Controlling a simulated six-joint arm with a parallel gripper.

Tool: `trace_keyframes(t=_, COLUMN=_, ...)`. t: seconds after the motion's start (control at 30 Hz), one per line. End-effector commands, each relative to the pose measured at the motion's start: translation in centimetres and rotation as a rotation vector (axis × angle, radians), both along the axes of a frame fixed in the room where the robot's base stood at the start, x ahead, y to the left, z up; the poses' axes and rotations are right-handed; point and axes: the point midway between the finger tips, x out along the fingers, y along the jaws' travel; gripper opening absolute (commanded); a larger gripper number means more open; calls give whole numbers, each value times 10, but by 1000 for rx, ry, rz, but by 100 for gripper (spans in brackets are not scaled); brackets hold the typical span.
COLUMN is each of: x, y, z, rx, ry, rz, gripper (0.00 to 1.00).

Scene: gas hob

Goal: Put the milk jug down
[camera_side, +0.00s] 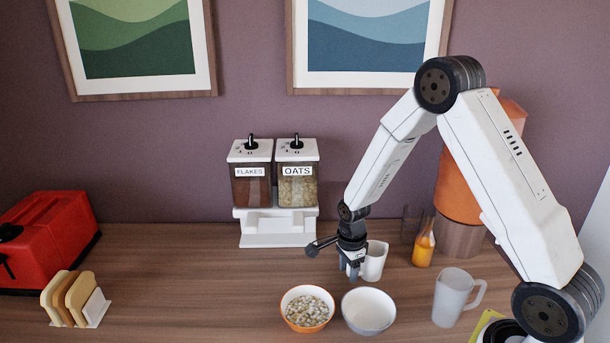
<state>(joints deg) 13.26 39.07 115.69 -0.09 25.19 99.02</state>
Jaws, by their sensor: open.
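A small white jug (375,262), which I take to be the milk jug, stands on the wooden counter behind the bowls. My gripper (352,270) is open, pointing down at the left side of this jug and partly in front of it. I cannot tell whether the fingers touch the jug. The jug looks upright, and its left part is hidden by my gripper. A larger frosted jug with a handle (452,298) stands on the counter at the right, apart from my gripper.
An orange bowl of cereal (307,318) and an empty-looking white bowl (368,325) stand in front. An orange bottle (424,247) is at the right. The flakes and oats dispenser (275,228) stands behind. A red toaster (45,240) and toast rack (97,308) are left. Counter between is clear.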

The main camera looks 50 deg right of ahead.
Motion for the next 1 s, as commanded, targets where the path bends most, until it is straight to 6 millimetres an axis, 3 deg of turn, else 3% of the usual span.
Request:
trace_keyframes(t=0.37, x=0, y=0, z=22, rx=0, ry=-1, rz=0, gripper=54)
trace_keyframes(t=1.0, x=1, y=0, z=105, rx=0, ry=-2, rz=1, gripper=54)
